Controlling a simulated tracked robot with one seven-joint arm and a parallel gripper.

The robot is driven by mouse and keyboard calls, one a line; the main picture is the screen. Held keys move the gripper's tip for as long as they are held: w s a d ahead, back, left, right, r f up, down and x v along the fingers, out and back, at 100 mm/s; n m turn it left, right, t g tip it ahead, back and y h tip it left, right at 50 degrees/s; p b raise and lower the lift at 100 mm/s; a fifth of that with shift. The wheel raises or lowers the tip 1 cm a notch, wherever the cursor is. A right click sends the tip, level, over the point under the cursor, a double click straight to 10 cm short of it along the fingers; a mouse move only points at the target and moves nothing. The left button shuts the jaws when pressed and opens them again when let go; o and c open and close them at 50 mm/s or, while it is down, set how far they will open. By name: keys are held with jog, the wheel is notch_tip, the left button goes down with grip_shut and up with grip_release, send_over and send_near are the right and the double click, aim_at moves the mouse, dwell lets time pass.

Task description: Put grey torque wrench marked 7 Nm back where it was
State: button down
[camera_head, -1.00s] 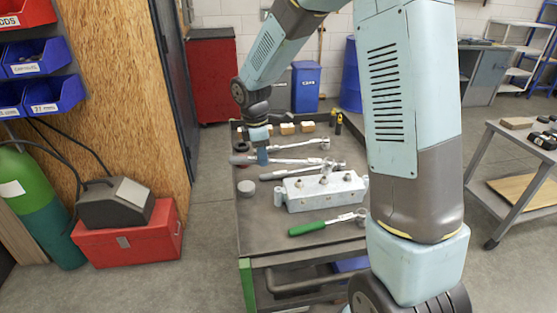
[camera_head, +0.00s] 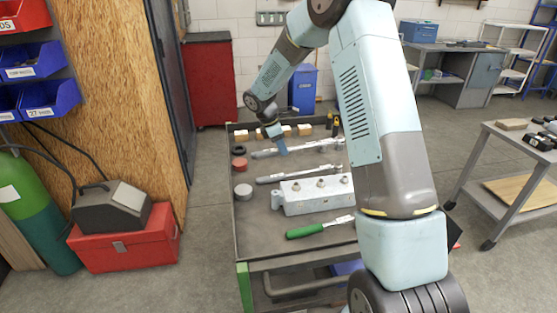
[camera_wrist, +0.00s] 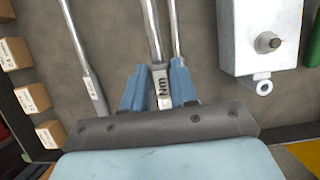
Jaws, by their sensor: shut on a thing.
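In the wrist view my gripper (camera_wrist: 160,92) is shut on a grey torque wrench (camera_wrist: 158,78). Its label shows "Nm"; I cannot read the number. Its bright shaft runs toward the top edge between two other shafts, one apart on the left (camera_wrist: 88,65), one close on the right (camera_wrist: 177,32). In the head view my gripper (camera_head: 281,148) is low over the back half of the cart top (camera_head: 258,218). Grey wrenches show there, one near the gripper (camera_head: 262,154) and one in front (camera_head: 270,179). I cannot tell whether the held wrench touches the cart.
A pale metal block (camera_head: 318,195) and a green-handled wrench (camera_head: 305,231) lie toward the front. Round pieces, one red (camera_head: 239,164) and one grey (camera_head: 243,191), sit along the left edge. Several wooden blocks (camera_head: 305,130) line the back. Bare surface shows at the front left.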

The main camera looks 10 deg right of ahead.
jog(key=w+f, duration=0.6)
jog(key=shift+a, duration=0.2)
jog(key=shift+w+f, duration=0.15)
jog(key=shift+f, duration=1.65)
jog(key=c, duration=0.9)
grip_release()
jog(key=v, duration=1.2)
jog(key=shift+r, duration=0.1)
